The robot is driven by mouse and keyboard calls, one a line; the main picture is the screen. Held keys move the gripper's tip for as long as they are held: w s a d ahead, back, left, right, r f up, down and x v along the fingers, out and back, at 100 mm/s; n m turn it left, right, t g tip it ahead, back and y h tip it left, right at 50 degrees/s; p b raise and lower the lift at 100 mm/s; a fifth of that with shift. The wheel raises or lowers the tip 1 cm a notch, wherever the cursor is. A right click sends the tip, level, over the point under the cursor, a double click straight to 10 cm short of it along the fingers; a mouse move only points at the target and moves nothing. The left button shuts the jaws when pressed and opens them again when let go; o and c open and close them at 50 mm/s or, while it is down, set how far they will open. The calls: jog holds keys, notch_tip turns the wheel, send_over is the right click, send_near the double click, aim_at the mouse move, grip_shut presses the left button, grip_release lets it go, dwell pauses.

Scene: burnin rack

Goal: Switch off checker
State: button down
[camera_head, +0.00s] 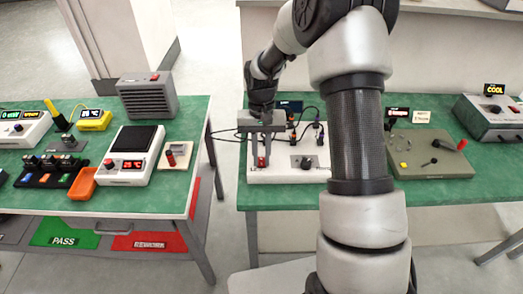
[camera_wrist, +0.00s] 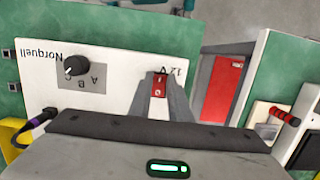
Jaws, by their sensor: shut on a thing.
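A white box (camera_head: 285,177) lies on the green top of the right bench. In the wrist view the box (camera_wrist: 115,95) reads "Norquell" and "12 V" and has a black knob (camera_wrist: 75,67) beside the letters A B C. No label reading "checker" is legible. A small red switch (camera_wrist: 159,83) sits near its "12 V" mark; it also shows in the head view (camera_head: 262,161). My gripper (camera_head: 263,152) points down over the box's left part. Its fingers are shut on the red switch, one on each side, hiding its flanks.
Cables run behind the white box. The left bench holds a scale-like device (camera_head: 128,177), a grey vented box (camera_head: 148,103) and a small red-lever unit (camera_head: 175,157). A floor gap separates the benches.

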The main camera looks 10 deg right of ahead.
jog(key=shift+w+r+g+p, duration=0.1)
jog(key=shift+w+g+p, duration=0.1)
jog(key=shift+g+p, duration=0.25)
jog(key=c, duration=1.6)
grip_release()
jog(key=shift+c, duration=0.2)
jog(key=p+v, duration=0.1)
jog(key=v, duration=1.6)
jog(key=shift+d+r, duration=0.15)
jog(key=shift+r, duration=0.05)
